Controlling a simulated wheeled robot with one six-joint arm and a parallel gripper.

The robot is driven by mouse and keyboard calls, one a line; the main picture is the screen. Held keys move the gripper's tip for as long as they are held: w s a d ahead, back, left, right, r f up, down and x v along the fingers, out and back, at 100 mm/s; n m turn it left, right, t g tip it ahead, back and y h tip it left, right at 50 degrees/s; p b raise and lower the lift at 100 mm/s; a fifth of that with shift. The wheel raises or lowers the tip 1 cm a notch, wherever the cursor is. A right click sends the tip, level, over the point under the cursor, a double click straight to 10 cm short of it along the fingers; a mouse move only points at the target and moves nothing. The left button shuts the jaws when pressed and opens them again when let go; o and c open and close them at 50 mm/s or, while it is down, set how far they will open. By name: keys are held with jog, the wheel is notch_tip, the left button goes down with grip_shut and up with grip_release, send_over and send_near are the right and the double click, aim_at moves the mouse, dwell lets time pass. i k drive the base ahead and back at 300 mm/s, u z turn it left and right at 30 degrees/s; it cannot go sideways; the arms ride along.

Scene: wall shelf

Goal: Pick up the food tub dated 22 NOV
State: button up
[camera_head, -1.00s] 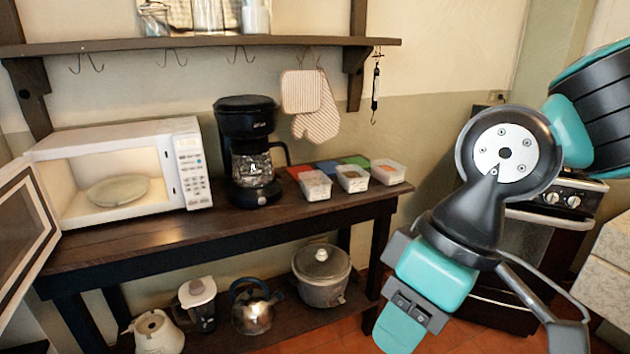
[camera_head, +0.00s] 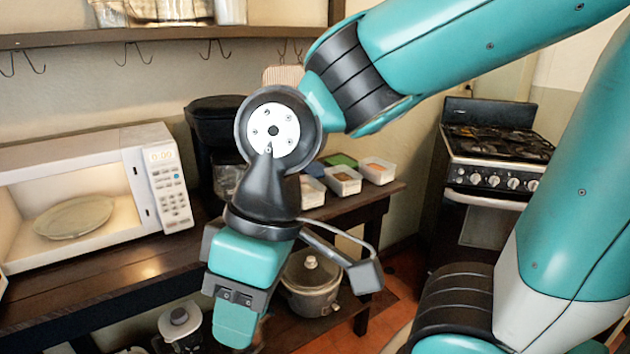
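Three small pale food tubs stand in a row at the right end of the dark wooden table: a left tub (camera_head: 311,193), a middle tub (camera_head: 343,182) and a right tub (camera_head: 378,171). Their contents look brownish to orange. Any dates are too small to read, so I cannot tell which is 22 NOV. The left tub is partly hidden by my arm. My gripper (camera_head: 236,322) hangs pointing down in front of the table, left of and nearer than the tubs. It touches no tub. Its finger opening is not clearly visible.
A microwave (camera_head: 167,185) with its door open and a plate inside stands on the left. A coffee maker (camera_head: 205,125) is partly behind my arm. Pots and appliances, including a lidded cooker (camera_head: 311,283), sit on the lower shelf. A stove (camera_head: 492,150) stands right. A hooked wall shelf (camera_head: 150,33) runs above.

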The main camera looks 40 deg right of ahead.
aim_at(343, 180)
jog(key=z, duration=0.1)
jog(key=i, duration=0.65)
jog(key=z, duration=0.95)
jog(key=i, duration=0.55)
jog(key=z, duration=0.55)
